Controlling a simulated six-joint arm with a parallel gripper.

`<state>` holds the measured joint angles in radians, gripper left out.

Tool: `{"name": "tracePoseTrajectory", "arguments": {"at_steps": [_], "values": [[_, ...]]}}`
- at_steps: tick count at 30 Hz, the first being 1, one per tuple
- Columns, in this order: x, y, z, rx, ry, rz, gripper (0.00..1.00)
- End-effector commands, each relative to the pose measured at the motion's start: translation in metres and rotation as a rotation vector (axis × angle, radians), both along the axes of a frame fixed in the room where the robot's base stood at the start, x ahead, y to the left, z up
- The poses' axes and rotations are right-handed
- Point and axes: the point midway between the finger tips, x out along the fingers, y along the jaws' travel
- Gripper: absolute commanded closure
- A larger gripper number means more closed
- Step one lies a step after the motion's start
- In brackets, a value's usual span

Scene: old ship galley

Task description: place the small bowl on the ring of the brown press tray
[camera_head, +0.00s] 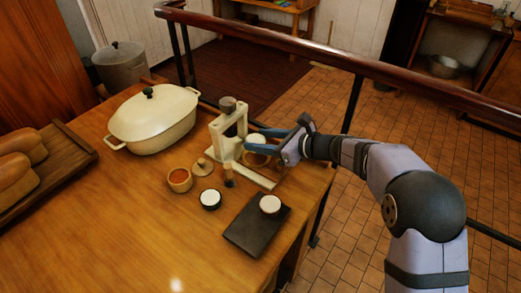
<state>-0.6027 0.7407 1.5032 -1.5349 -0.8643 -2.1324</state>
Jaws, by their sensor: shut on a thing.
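My gripper (258,141) reaches in from the right with blue fingers, shut on a small pale-topped bowl (256,137) beside the upright press. The cream press frame (217,140) stands on the table with a dark cylinder at its top. Its pale base (258,180) runs toward the lower right. A tan round rim (255,159) shows just under the fingers; I cannot tell whether it is the ring or another bowl. The fingers hide part of the bowl and the press, and I cannot tell whether the bowl touches anything below. No clearly brown press tray shows.
A dark flat tray (245,232) bears a white-topped cup (270,204). A dark cup (210,199), an orange-filled bowl (180,180), a wooden lid (203,167) and a small wooden tool (229,176) stand nearby. A lidded cream pot (155,122) is behind left. The table's right edge is close.

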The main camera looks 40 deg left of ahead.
Motion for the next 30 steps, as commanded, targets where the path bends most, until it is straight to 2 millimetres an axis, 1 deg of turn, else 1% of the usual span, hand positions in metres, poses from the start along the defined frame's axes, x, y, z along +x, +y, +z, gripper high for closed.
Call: {"name": "tracePoseTrajectory", "arguments": {"at_steps": [8,15,18,30], "values": [[0.000,0.000,-0.008,0.001,0.000,0.000,0.79],[0.000,0.000,-0.034,0.000,0.002,0.000,0.79],[0.000,0.000,-0.041,0.001,0.000,0.000,0.79],[0.000,0.000,-0.045,0.002,-0.002,0.000,0.79]]}}
